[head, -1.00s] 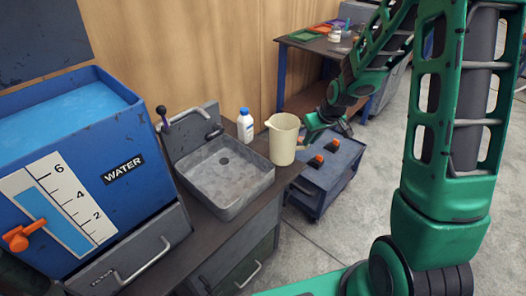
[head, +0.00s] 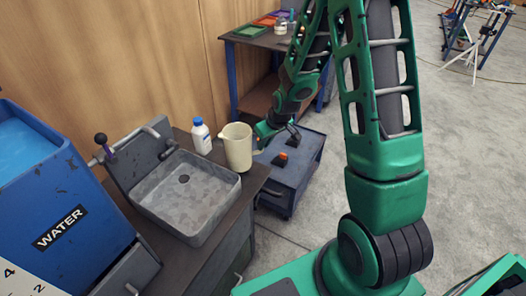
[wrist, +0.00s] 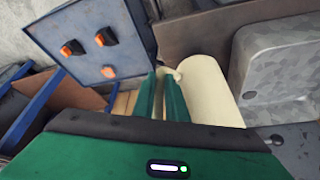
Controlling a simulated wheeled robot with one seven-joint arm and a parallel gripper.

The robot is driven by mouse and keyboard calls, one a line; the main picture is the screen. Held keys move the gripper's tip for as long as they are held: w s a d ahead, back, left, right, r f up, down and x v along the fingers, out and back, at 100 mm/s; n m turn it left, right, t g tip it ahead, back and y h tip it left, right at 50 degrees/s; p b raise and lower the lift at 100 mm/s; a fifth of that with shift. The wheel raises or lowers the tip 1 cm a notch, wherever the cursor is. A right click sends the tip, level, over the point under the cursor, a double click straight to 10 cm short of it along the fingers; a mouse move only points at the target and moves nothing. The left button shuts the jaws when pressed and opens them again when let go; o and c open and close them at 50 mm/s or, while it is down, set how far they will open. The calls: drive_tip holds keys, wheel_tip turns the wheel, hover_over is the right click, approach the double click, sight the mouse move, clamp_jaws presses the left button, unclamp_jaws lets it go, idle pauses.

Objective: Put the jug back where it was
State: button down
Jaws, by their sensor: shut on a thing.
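The cream jug (head: 237,147) is upright at the right end of the dark counter, just right of the sink. My gripper (head: 262,141) is at the jug's right side, where its handle is, and is shut on it. In the wrist view the jug (wrist: 208,92) lies beside the green fingers (wrist: 163,98), which close at its handle. The handle is mostly hidden by the fingers. I cannot tell whether the jug's base touches the counter.
A grey sink (head: 187,190) with a lever tap is left of the jug. A white bottle with a blue cap (head: 201,136) stands behind it. A blue cart (head: 290,170) with orange-topped knobs is to the right. A blue water tank (head: 50,200) is at far left.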

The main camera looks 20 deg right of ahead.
wheel_tip(320, 180, down, 4)
drive_tip(key=shift+r, duration=0.2)
drive_tip(key=c, duration=1.8)
unclamp_jaws()
drive_tip(key=shift+o, duration=0.2)
drive_tip(key=v, duration=1.2)
drive_tip(key=s+d+r+m+g+h, duration=0.1)
drive_tip(key=s+d+r+m, duration=0.1)
drive_tip(key=s+d+r, duration=0.4)
drive_tip(key=s+d+r+m+g+h, duration=0.1)
drive_tip(key=s+r+m, duration=0.15)
drive_tip(key=s, duration=0.55)
drive_tip(key=s+r+m+g, duration=0.1)
drive_tip(key=s+r+m, duration=0.1)
drive_tip(key=s, duration=0.7)
drive_tip(key=s+r+m+g+y, duration=0.1)
drive_tip(key=s+r, duration=0.3)
drive_tip(key=s, duration=0.4)
drive_tip(key=shift+s+d+m, duration=0.4)
drive_tip(key=shift+d+m, duration=0.1)
drive_tip(key=shift+m, duration=0.15)
drive_tip(key=shift+r, duration=0.1)
